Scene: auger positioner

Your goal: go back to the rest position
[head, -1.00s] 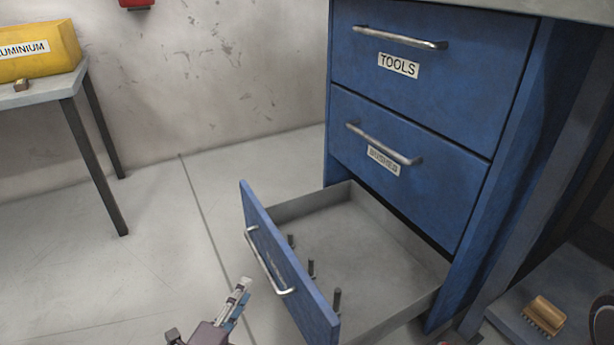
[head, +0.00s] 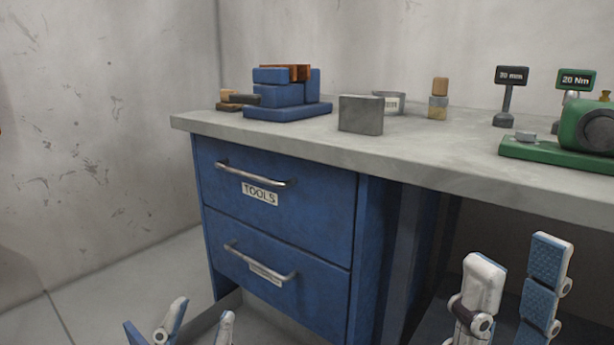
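My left gripper (head: 196,328) is low at the left of the head view, in front of the blue drawer cabinet. Its two fingers stand apart with nothing visible between them. My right gripper (head: 508,300) is at the lower right, in front of the dark space under the workbench. Its fingers are spread and empty, pointing up. The lower part of both grippers is cut off by the frame's bottom edge.
The blue cabinet's TOOLS drawer (head: 275,200) and the drawer below it (head: 268,272) are shut. The workbench (head: 440,150) carries blue blocks (head: 283,97), a grey box (head: 361,114) and a green machine (head: 585,130).

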